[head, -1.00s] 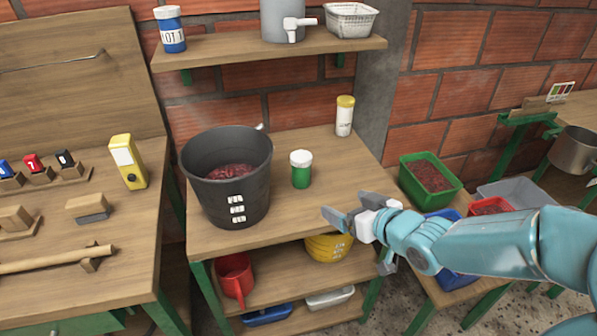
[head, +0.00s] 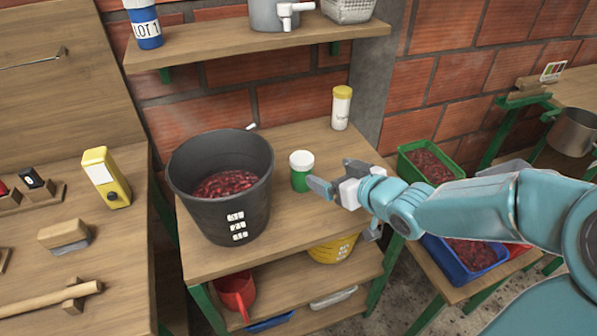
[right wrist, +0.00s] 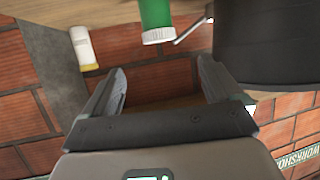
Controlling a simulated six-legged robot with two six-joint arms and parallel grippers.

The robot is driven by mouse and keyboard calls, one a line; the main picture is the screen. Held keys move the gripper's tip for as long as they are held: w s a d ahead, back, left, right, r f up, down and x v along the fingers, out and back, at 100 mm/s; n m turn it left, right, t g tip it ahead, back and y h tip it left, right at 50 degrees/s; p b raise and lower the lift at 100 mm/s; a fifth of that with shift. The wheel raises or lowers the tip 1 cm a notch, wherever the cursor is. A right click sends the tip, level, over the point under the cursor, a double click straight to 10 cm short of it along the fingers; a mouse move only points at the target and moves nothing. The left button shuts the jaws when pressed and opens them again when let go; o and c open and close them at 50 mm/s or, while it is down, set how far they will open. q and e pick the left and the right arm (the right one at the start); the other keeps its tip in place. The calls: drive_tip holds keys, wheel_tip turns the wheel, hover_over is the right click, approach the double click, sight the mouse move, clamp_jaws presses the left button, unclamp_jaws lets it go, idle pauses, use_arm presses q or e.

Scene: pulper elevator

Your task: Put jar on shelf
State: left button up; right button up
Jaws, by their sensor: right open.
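A green jar with a white lid (head: 301,172) stands upright on the wooden table, right of a dark bucket. It also shows at the top of the right wrist view (right wrist: 155,18), beyond the open fingers. My right gripper (head: 333,178) is open and empty, just right of the green jar. I cannot tell whether a fingertip touches the jar. A white jar with a yellow lid (head: 341,108) stands at the back of the table. The wooden shelf (head: 262,45) above holds a blue and white jar marked LOT 1 (head: 144,24). My left gripper is not in view.
The dark bucket (head: 226,222) of red berries stands close on the left of the green jar. A grey container with a tap (head: 276,14) and a white basket (head: 348,9) take up the shelf's right part. The shelf's middle is clear. Crates of berries (head: 468,258) stand at the right.

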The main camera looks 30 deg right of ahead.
approach(298, 159)
drive_tip(key=w+f, duration=0.1)
drive_tip(key=w, duration=0.1)
drive_tip(key=w+d+f, duration=0.1)
drive_tip(key=w, duration=0.1)
drive_tip(key=shift+f+b, duration=0.35)
drive_tip(key=shift+b, duration=0.05)
drive_tip(key=shift+x, duration=0.8)
drive_tip(key=x, duration=0.6)
drive_tip(key=shift+p, duration=0.3)
drive_tip(key=shift+s+r, duration=0.15)
drive_tip(key=shift+s, duration=0.05)
drive_tip(key=c, duration=1.1)
